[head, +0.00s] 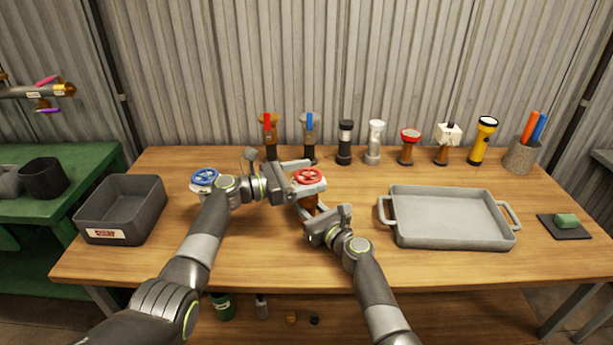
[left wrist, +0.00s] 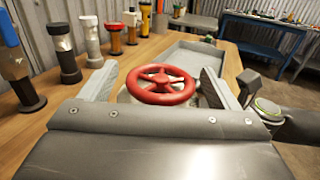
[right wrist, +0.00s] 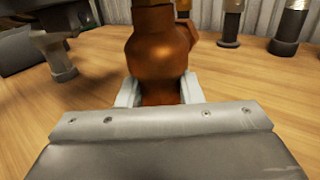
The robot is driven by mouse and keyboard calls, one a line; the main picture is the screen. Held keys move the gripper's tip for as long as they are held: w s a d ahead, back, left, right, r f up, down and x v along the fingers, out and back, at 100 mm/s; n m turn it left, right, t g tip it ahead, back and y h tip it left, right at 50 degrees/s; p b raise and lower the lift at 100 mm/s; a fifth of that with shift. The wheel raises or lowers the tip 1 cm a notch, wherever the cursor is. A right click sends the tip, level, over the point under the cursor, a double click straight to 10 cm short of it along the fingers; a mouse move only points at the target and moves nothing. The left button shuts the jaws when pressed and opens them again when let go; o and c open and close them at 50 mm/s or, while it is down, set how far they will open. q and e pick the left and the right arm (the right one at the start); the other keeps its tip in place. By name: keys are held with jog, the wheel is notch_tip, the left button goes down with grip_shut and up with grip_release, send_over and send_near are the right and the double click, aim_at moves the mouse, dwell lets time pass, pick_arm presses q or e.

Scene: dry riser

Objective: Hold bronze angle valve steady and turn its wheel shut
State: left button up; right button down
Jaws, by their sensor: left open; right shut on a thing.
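The bronze angle valve (head: 309,201) stands on the table in the middle of the head view. Its red wheel (head: 308,175) is on top and fills the middle of the left wrist view (left wrist: 161,84). My left gripper (head: 304,177) is open, with one finger on each side of the red wheel; I cannot tell whether they touch it. My right gripper (head: 313,210) is shut on the valve's bronze body, low down. In the right wrist view the fingers hold both sides of the body (right wrist: 158,55). The wheel is out of sight there.
A blue-wheeled valve (head: 205,177) stands left of my left gripper. A dark grey bin (head: 121,205) is at the left and a grey tray (head: 450,217) at the right. Several valves and a yellow torch (head: 483,140) line the back. Bare wood lies in front.

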aim_at(295, 179)
pick_arm(q)
jog(key=v, duration=0.7)
jog(key=shift+a, duration=0.25)
jog(key=shift+s, duration=0.1)
